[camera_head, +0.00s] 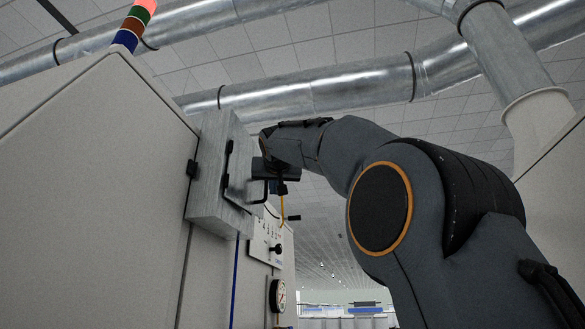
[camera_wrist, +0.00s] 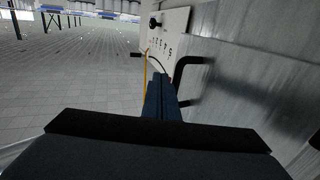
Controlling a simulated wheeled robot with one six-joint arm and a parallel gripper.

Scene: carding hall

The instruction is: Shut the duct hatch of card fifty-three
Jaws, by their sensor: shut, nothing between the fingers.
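The duct hatch (camera_head: 239,176) is a grey metal plate with a black bar handle (camera_head: 259,190), on a metal duct box (camera_head: 209,180) fixed to the cabinet's side. It lies close against the box face; I cannot tell whether it is fully flush. In the wrist view the hatch (camera_wrist: 245,75) fills the right side, with its black handle (camera_wrist: 183,76) standing out. My gripper (camera_head: 279,188) is shut and empty just right of the handle. In the wrist view its dark blue fingers (camera_wrist: 161,88) end just left of the handle; contact is unclear.
A tall beige cabinet (camera_head: 95,190) stands at left, with a signal lamp (camera_head: 133,22) on top. A control panel (camera_head: 268,238) with knobs and a round gauge (camera_head: 278,295) sit beyond the hatch. Round ducts (camera_head: 320,88) run overhead. The floor (camera_wrist: 75,80) at left is open.

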